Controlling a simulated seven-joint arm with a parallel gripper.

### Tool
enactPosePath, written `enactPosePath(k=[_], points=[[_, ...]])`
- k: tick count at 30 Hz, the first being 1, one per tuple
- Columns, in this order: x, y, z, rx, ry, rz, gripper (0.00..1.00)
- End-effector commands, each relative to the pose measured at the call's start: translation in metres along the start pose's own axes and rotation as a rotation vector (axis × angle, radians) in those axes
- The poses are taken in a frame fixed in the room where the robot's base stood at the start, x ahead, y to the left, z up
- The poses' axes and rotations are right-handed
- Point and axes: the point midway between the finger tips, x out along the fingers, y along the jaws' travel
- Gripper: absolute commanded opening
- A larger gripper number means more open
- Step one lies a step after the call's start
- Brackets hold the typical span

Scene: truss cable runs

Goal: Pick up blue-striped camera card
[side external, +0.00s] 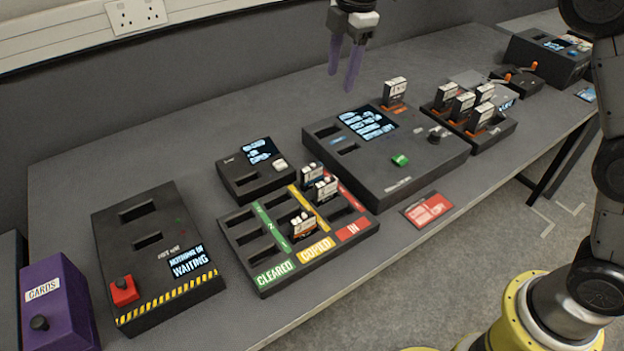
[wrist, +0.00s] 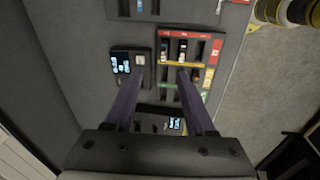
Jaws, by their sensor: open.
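A sorting tray (side external: 262,283) with green, yellow and red rows marked CLEARED, COPIED and IN holds a few upright camera cards. Two cards, one behind (side external: 312,174) and one in front (side external: 326,187), stand close together and seem to carry bluish stripes, too small to be sure. A third card (side external: 303,224) has an orange-red stripe and stands nearer the COPIED label. The tray (wrist: 209,75) also shows in the wrist view, with small cards in its slots. My gripper (side external: 341,80) is open and empty, high above the bench; its fingers (wrist: 159,78) point down, apart from every card.
A large reader (side external: 440,166) with a screen and one upright card (side external: 396,92) stands right of the tray. A small screen box (side external: 240,181) is behind it. A black station (side external: 140,262) and purple CARDS box (side external: 62,312) are left. A card rack (side external: 497,138) stands right.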

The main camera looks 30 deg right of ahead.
Motion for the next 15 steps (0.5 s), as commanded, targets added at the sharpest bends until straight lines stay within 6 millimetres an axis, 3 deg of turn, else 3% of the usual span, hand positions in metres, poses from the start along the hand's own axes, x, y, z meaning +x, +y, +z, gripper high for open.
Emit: enactPosePath(k=[1,6,9,15], points=[[0.024,0.009,-0.01,-0.017,-0.006,-0.03,0.55],[0.082,0.018,-0.031,-0.047,-0.023,-0.103,0.55],[0.104,0.013,-0.037,-0.058,-0.034,-0.142,0.55],[0.128,0.007,-0.041,-0.066,-0.039,-0.16,0.55]])
